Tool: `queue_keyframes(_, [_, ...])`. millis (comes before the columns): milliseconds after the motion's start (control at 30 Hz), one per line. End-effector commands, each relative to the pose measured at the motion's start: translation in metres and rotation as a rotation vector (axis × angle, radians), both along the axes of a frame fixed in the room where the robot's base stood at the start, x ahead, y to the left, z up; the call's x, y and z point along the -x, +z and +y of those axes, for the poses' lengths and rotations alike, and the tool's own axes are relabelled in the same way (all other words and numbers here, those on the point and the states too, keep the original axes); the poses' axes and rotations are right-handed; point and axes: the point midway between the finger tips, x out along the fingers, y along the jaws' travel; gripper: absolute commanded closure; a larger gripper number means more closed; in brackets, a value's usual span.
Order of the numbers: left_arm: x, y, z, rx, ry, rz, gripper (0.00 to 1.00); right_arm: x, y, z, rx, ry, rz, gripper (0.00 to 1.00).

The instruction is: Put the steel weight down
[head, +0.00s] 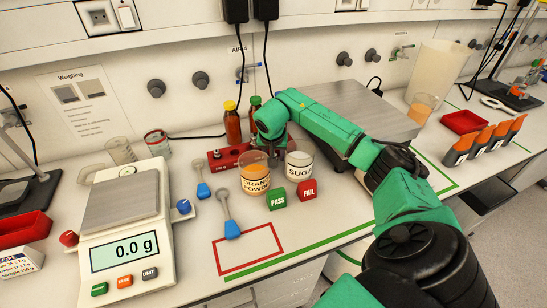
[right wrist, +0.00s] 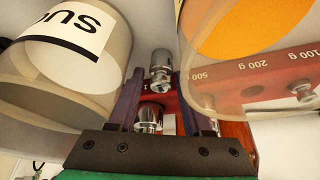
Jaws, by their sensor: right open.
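My right gripper (head: 268,150) is behind the orange powder and sugar cups, low over the red weight block (head: 226,157). In the right wrist view its two dark fingers (right wrist: 156,100) are open. Shiny steel shows between them, a lower piece (right wrist: 149,117) and a knobbed piece (right wrist: 160,66) farther up. I cannot tell whether these are one weight or two, or whether a finger touches them. The block (right wrist: 265,88) carries the marks 500, 200 g and 100 g. A small steel weight (right wrist: 303,91) stands by the 100 g mark. My left gripper is out of view.
The orange powder cup (head: 256,184) and sugar cup (head: 299,169) stand close in front of my right gripper. Two capped bottles (head: 232,122) stand behind the block. The scale (head: 124,225) reads 0.0 g with an empty pan. PASS (head: 277,200) and FAIL (head: 307,190) blocks stand in front.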

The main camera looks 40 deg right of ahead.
Motion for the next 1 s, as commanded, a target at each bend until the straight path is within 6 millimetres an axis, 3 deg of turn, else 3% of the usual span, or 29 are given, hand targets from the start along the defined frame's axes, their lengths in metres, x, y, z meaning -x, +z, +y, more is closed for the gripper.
queue_keyframes(167, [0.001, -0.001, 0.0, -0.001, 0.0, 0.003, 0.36, 0.0, -0.001, 0.0, -0.001, 0.0, -0.001, 0.5])
queue_keyframes(300, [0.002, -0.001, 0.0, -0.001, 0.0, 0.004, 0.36, 0.0, -0.001, 0.0, -0.001, 0.0, -0.001, 1.0])
queue_keyframes(767, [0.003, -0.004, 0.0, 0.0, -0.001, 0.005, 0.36, -0.001, 0.009, 0.0, -0.001, -0.001, -0.004, 1.0])
queue_keyframes(867, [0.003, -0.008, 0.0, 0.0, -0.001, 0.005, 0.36, -0.002, 0.024, 0.0, 0.0, 0.0, -0.007, 1.0])
queue_keyframes(1000, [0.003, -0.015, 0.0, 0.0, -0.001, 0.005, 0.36, -0.002, 0.059, 0.0, 0.0, -0.001, -0.008, 1.0])
